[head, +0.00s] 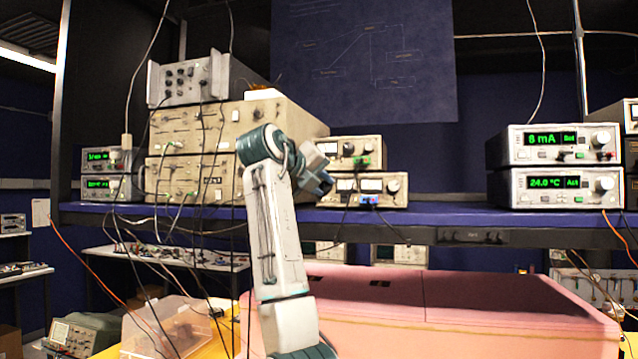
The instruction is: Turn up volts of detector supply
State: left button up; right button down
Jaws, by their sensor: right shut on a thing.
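Two beige supply units with meters and knobs stand stacked on the blue shelf, right of the large beige units. The upper supply (356,150) has a green terminal on its front. The lower supply (362,188) has a knob at its right end and blue and red terminals. No label tells which one is the detector supply. My right gripper (322,180) is at the left front of these two units, shut on what seems to be a front knob. The fingers hide the knob and the panel there. My left gripper is not in view.
Two units with green displays, reading 8 mA (545,141) and 24.0 °C (553,184), stand at the right on the blue shelf (440,215). Cables hang before the large beige units (205,150) on the left. A pink foam enclosure (430,300) and a clear box (165,325) lie below.

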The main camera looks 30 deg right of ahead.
jog(key=shift+m+y, duration=0.4)
jog(key=shift+m, duration=0.3)
jog(key=shift+f+t, duration=0.1)
jog(key=shift+t, duration=0.2)
jog(key=c, duration=1.2)
grip_release()
jog(key=shift+c, duration=0.2)
jog(key=shift+s, duration=0.1)
jog(key=shift+s+a+r+b, duration=0.2)
jog(key=shift+a+b, duration=0.1)
jog(key=shift+a, duration=0.05)
jog(key=b+v, duration=0.3)
jog(key=v, duration=0.7)
jog(key=shift+d, duration=0.1)
